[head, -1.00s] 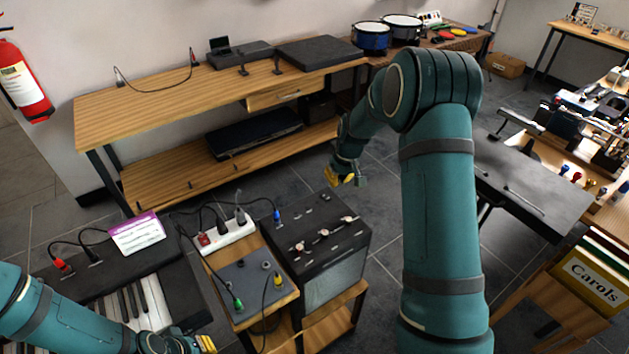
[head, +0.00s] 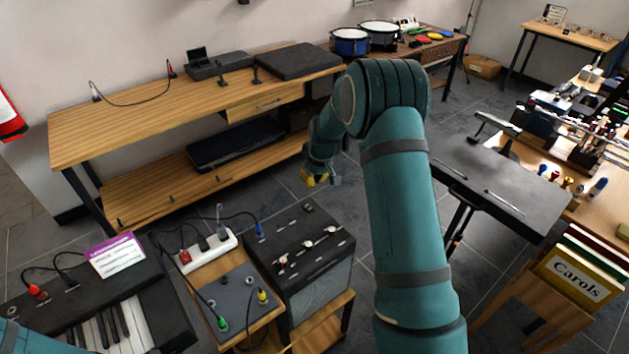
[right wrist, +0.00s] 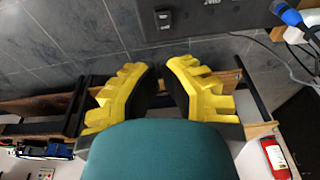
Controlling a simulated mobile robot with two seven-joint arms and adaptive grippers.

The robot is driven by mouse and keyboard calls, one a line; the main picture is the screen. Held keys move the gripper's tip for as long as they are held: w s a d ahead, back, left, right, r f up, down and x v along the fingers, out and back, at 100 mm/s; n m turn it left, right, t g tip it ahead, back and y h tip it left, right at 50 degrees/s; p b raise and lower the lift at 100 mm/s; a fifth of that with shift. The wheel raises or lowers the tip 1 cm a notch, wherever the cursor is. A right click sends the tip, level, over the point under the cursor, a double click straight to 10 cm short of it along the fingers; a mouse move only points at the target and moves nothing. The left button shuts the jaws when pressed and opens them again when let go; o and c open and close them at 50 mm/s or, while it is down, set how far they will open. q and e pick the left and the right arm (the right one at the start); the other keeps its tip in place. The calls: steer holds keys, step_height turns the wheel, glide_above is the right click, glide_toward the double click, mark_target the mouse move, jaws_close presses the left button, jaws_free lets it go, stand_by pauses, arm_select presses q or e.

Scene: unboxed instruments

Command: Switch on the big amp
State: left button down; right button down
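The big amp (head: 322,292) is a black box with a grey grille front. It stands on a wooden stand, and its dark top panel carries several knobs and small switches. In the right wrist view the dark panel (right wrist: 225,18) shows at the top, with a small black rocker switch (right wrist: 163,18) near its edge. My right gripper (head: 318,181) has yellow fingers and is above and behind the amp's far right corner, apart from it. In the right wrist view its fingers (right wrist: 160,75) are a little apart with nothing between them. My left gripper is out of view.
Left of the amp are a grey pedal board (head: 236,298) with plugged cables, a white power strip (head: 207,250) and a keyboard (head: 120,325). A long wooden bench (head: 130,120) stands behind. A black table (head: 510,180) is at right. Bare floor lies behind the amp.

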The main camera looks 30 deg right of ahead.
mark_target(312, 207)
steer(key=x, duration=0.6)
steer(key=s+b+x, duration=0.1)
steer(key=x, duration=0.2)
steer(key=shift+w+d+f, duration=0.1)
steer(key=shift+f, duration=1)
steer(key=f+t+b, duration=0.1)
steer(key=b, duration=0.2)
steer(key=shift+s+d+f+b, duration=0.1)
steer(key=shift+s+f+b, duration=0.05)
steer(key=shift+s+b, duration=0.15)
steer(key=shift+w+r+p, duration=0.1)
steer(key=shift+r+p, duration=0.2)
steer(key=shift+r, duration=0.05)
steer(key=shift+w, duration=0.2)
